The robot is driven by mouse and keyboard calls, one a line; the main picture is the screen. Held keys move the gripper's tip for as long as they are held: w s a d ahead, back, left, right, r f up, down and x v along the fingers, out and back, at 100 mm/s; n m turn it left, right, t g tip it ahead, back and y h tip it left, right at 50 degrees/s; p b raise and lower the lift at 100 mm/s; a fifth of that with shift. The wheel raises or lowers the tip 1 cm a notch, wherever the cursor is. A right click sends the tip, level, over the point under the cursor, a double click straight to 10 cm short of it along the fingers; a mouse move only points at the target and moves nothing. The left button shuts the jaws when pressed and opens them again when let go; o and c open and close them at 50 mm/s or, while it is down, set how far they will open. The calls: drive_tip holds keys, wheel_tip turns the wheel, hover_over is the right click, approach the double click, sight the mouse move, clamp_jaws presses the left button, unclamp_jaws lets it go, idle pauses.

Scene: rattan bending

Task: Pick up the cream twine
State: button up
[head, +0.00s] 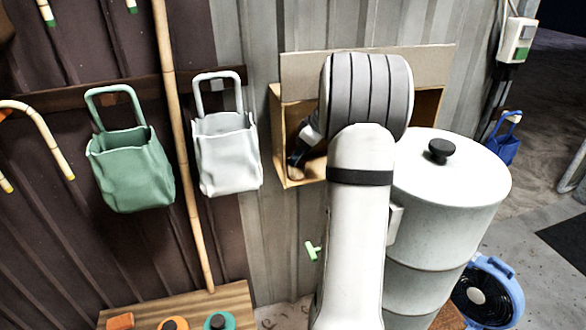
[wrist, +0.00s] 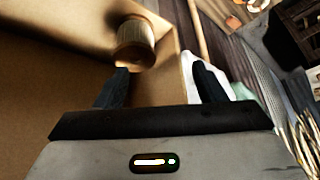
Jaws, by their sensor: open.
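A spool of cream-tan twine (wrist: 137,42) stands inside an open wooden-looking box, near its wall, in the upper middle of the wrist view. My gripper (wrist: 160,70) is open, with its two dark fingers apart. The left finger is just below the spool and the right finger is off to its right, near the box edge. The spool does not appear to be between the fingers. In the head view my gripper (head: 296,160) reaches into the left part of the box (head: 280,140), beside a small tan thing at its floor. My arm hides most of the box's inside.
A white bag (head: 226,155) and a green bag (head: 132,170) hang on the wall left of the box. A bamboo pole (head: 180,140) leans between them. A white drum (head: 440,220) with a black-knobbed lid stands close at the right. A blue fan (head: 485,295) is on the floor.

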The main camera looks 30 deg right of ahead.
sight(303, 162)
drive_tip(key=d, duration=0.1)
drive_tip(key=d+f, duration=0.1)
drive_tip(key=d, duration=0.1)
drive_tip(key=shift+w+d+f, duration=0.2)
drive_tip(key=shift+w+f, duration=0.3)
drive_tip(key=shift+f, duration=0.15)
drive_tip(key=p+x, duration=0.2)
drive_tip(key=x, duration=0.5)
drive_tip(key=shift+w+a+r, duration=0.1)
drive_tip(key=shift+w, duration=0.05)
drive_tip(key=shift+c, duration=0.2)
drive_tip(key=c, duration=0.7)
drive_tip(key=shift+r, duration=0.15)
drive_tip(key=shift+c, duration=0.2)
